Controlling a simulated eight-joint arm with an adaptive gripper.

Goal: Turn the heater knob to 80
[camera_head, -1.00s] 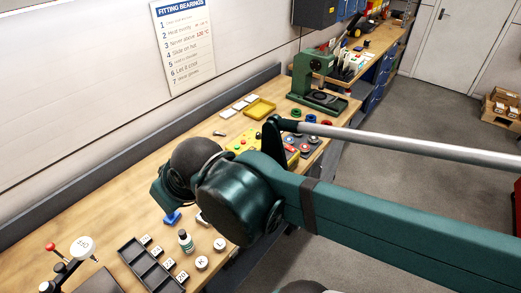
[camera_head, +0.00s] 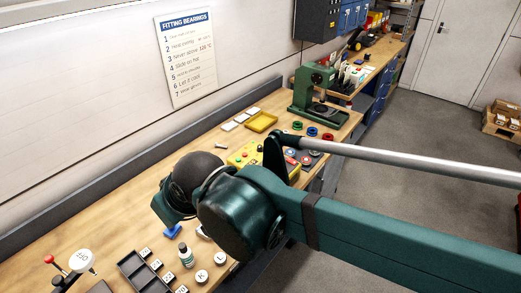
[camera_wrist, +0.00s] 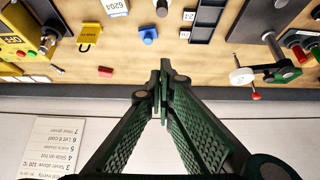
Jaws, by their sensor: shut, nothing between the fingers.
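My gripper (camera_wrist: 160,82) is shut and empty in the wrist view, with its tips in the air above the bench's back edge. In the head view my arm hides it. A yellow control box (camera_wrist: 14,42) with buttons and a small black knob-like part (camera_wrist: 48,40) lies to its left in the wrist view, apart from it. The yellow box (camera_head: 246,153) also shows in the head view, partly behind my arm. I cannot tell which part is the heater knob, and no 80 mark is readable.
A blue piece (camera_wrist: 148,35), a yellow padlock-shaped tag (camera_wrist: 89,36) and a red block (camera_wrist: 105,72) lie on the bench. A white disc (camera_head: 82,261) on a stand is at lower left. A green press (camera_head: 311,90) stands farther back. Bare wood lies around the small pieces.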

